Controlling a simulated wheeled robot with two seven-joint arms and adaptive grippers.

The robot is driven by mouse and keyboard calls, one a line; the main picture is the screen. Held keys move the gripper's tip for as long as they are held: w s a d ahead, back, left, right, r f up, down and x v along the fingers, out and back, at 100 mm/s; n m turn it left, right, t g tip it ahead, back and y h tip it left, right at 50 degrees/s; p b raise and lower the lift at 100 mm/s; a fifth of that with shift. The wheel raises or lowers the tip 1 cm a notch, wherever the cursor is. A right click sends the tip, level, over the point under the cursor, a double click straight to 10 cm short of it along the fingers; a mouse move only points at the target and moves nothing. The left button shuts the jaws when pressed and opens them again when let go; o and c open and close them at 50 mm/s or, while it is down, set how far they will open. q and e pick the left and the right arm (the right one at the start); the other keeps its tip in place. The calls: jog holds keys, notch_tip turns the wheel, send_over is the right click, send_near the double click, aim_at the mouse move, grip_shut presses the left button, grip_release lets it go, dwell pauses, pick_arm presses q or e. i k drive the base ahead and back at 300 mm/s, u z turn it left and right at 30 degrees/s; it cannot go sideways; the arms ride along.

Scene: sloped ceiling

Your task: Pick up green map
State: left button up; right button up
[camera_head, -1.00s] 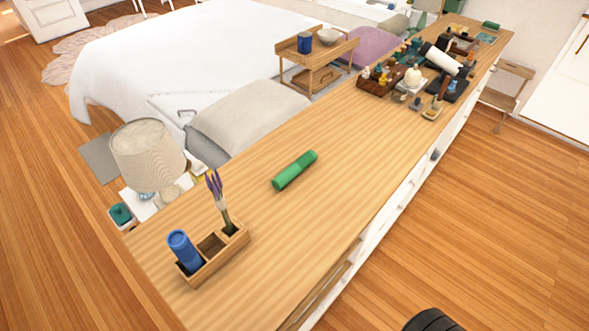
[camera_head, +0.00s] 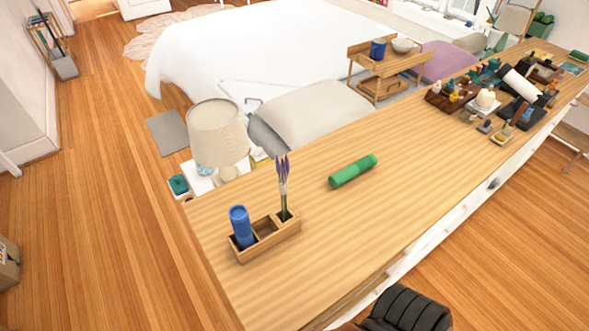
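The green map (camera_head: 353,171) is a rolled green tube. It lies on its side on the long wooden counter (camera_head: 400,195), about mid-width, with clear wood all around it. Neither of my grippers shows in the head view, and nothing is touching the map.
A wooden holder (camera_head: 262,238) with a blue cylinder (camera_head: 241,226) and a purple-flower stem (camera_head: 283,190) stands at the counter's near left end. Several bottles and trays crowd the far right. A black ribbed shape (camera_head: 408,310) at the bottom edge is unclear.

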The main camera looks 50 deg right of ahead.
aim_at(356, 168)
jog(key=u, duration=0.85)
jog(key=k, duration=0.65)
jog(key=z, duration=1.15)
